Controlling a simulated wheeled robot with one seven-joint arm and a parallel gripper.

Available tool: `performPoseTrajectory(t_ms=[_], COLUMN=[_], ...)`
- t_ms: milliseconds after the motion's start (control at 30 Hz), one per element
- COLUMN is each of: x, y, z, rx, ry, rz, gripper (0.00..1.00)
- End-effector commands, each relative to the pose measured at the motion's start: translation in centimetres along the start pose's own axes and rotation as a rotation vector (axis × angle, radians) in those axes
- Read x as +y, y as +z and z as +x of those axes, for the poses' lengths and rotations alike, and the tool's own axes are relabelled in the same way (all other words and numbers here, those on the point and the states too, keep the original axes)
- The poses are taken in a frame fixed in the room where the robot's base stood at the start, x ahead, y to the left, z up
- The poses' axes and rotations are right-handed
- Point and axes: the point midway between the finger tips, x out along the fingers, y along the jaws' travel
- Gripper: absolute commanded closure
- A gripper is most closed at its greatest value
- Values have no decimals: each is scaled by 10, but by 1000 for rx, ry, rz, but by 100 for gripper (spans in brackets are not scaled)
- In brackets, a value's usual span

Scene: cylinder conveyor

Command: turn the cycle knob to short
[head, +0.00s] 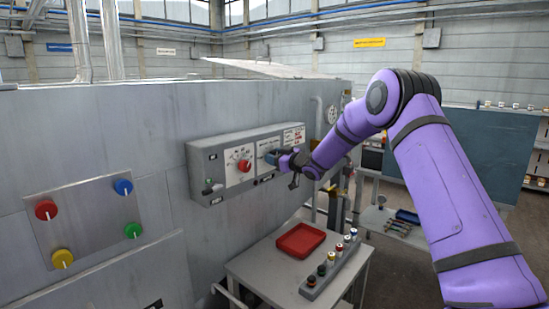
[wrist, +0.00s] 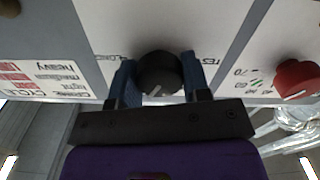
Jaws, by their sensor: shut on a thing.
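The black cycle knob (wrist: 159,72) sits on a white plate of the grey control panel (head: 203,163). In the wrist view a pale pointer mark on the knob points down and slightly left. Small lettering lies on both sides of the knob, partly covered by the fingers and too unclear to read fully. My gripper (wrist: 158,78) is shut on the knob, with one blue finger on each side. In the head view my gripper (head: 277,158) is at the right half of the panel and hides the knob.
A red knob (head: 244,166) with a dial is left of my gripper; it also shows in the wrist view (wrist: 298,78). A label plate (wrist: 38,78) is on the other side. Below are a red tray (head: 300,241) and a rack of small cylinders (head: 330,265) on a table.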

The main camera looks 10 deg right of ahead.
Motion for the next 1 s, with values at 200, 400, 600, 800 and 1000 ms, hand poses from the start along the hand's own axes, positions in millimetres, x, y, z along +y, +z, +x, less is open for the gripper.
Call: performPoseTrajectory(t_ms=[200,400,600,800,1000], x=[-1,-1,-2,-2,-2], y=[0,0,0,1,1], z=[0,0,0,0,0], rx=[0,-1,0,0,-1], ry=[-1,-1,-1,-2,-1], rz=[-159,-346,-535,-705,-836], gripper=[80,80,80,80,80])
